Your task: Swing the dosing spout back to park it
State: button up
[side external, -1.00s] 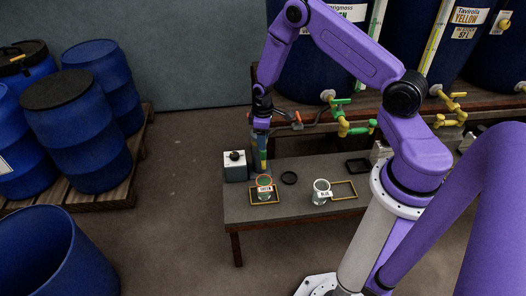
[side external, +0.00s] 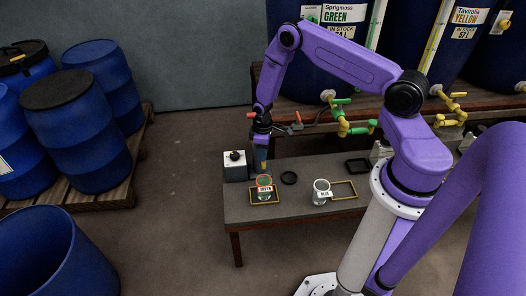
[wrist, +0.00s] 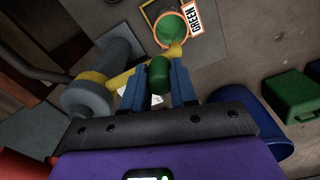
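My gripper (wrist: 157,80) points down over the dosing spout. Its blue fingers stand on either side of the spout's green upright knob (wrist: 158,73), and I see no clear grip on it. The yellow spout arm (wrist: 119,80) runs from a grey pivot body (wrist: 88,95) and its tip reaches the rim of a cup (wrist: 158,24) with green contents and a GREEN label. In the side view my gripper (side external: 262,158) is above that labelled cup (side external: 265,194) and hides most of the spout.
A second labelled cup (side external: 321,194) stands to the right on the bench (side external: 290,216), near a yellow frame (side external: 351,190). A grey box with a black knob (side external: 235,172) is close on the left. Taps and hoses (side external: 343,118) hang from the vats behind.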

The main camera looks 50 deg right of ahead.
grip_shut()
jog(key=s+d+n, duration=0.3)
jog(key=d+n, duration=0.9)
jog(key=shift+n, duration=0.3)
dwell(0.5)
jog(key=o, duration=0.7)
grip_release()
jog(key=shift+c, duration=0.2)
